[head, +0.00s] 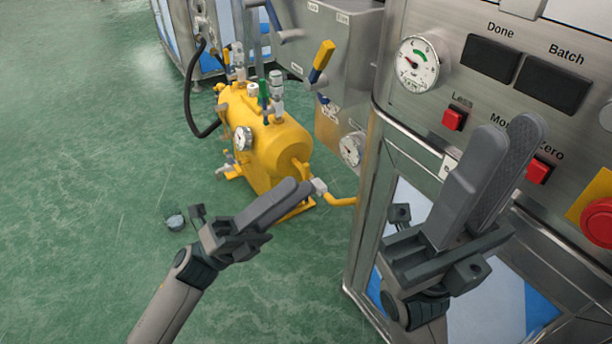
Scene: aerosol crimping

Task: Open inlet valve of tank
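The yellow tank (268,150) lies on the green floor left of centre. I cannot tell which of these is the inlet valve. My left gripper (298,187) is empty in front of the tank, fingers close together, covering part of its lower front. My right gripper (510,122) is empty in front of the control panel, its fingers slightly apart.
The metal control panel (455,100) fills the right side, with a gauge (417,63), red buttons (453,118) and a red knob (598,222). A grey cabinet (345,40) stands behind the tank. A black hose (188,95) hangs at its left. The floor at left is open.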

